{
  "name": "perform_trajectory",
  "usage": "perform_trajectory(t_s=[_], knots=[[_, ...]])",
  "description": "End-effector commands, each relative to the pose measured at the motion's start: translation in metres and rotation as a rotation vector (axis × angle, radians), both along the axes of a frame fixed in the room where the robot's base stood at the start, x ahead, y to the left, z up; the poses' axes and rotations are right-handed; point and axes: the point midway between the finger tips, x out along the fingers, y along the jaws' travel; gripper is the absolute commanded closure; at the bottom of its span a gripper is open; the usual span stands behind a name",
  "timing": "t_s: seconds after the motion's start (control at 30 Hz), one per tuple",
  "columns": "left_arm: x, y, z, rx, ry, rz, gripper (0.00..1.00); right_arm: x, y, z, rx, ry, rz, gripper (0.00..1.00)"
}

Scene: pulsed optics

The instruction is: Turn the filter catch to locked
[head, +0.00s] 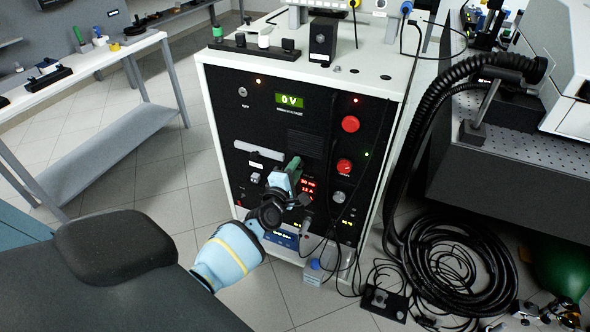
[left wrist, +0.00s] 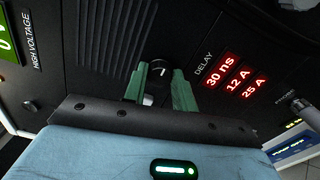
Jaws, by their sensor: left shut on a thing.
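My left gripper (head: 294,168) is at the front panel of the equipment rack (head: 290,130). In the left wrist view its two green fingers (left wrist: 161,82) stand either side of a small black knob (left wrist: 160,70) with a white pointer mark, and they are shut on it. The knob sits left of a red display reading 30 ns, 12 A and 25 A under the word DELAY. In the head view my gripper hides the knob. No part is readable as a filter catch, so I cannot tell which part it is. My right gripper is out of view.
A red round button (head: 350,124) and a red knob (head: 344,167) are on the panel's right side. A green display (head: 290,101) reads 0 V. Thick black hoses (head: 399,200) hang right of the rack, with coiled cable (head: 455,268) on the floor. Floor at left is clear.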

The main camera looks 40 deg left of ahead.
Motion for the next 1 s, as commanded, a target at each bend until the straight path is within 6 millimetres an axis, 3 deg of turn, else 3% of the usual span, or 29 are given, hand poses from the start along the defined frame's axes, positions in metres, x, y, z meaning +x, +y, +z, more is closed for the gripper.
perform_trajectory(t_s=[0.1, 0.13, 0.3, 0.67, 1.0], knots=[[0.0, -0.001, 0.0, 0.001, 0.0, -0.002, 0.96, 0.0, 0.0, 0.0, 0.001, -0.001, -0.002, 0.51], [0.0, -0.001, 0.0, 0.001, 0.0, -0.002, 0.7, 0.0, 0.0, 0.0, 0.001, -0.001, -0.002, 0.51], [0.0, -0.001, 0.0, 0.0, 0.0, -0.001, 0.51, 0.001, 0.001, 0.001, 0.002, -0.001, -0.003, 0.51], [-0.006, -0.002, 0.0, -0.001, 0.001, -0.001, 0.51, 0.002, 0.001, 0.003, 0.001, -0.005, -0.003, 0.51], [-0.051, -0.013, 0.001, -0.002, -0.001, -0.001, 0.51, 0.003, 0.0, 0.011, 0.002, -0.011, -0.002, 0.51]])
